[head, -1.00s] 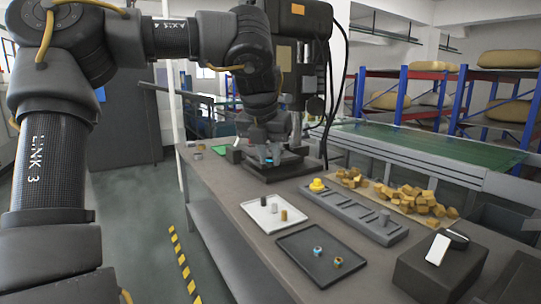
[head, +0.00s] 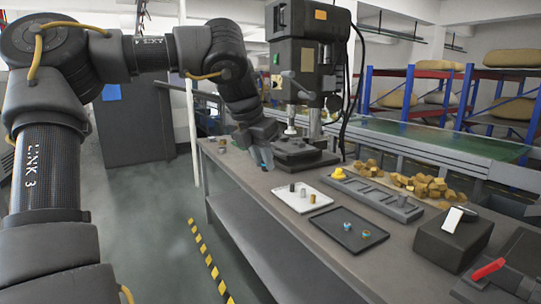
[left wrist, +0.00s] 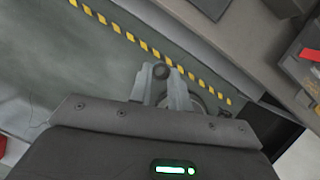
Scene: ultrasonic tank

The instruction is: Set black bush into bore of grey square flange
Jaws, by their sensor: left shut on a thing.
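My left gripper (head: 264,157) is beside the bench's far-left edge, left of the press base. In the left wrist view its fingers (left wrist: 174,92) are closed on a small dark rounded thing (left wrist: 161,71), mostly hidden; I cannot tell which part it is. A black bush-like cylinder (head: 291,187) stands on the white tray (head: 326,200) with a grey one (head: 302,192) and a brass one (head: 313,198). I cannot make out a grey square flange for certain. My right gripper is not in view.
The black press (head: 308,60) stands on its base (head: 304,154). A black tray (head: 352,243) holds two small rings. Tan blocks (head: 430,186) lie behind. A dark box (head: 452,240) stands at right.

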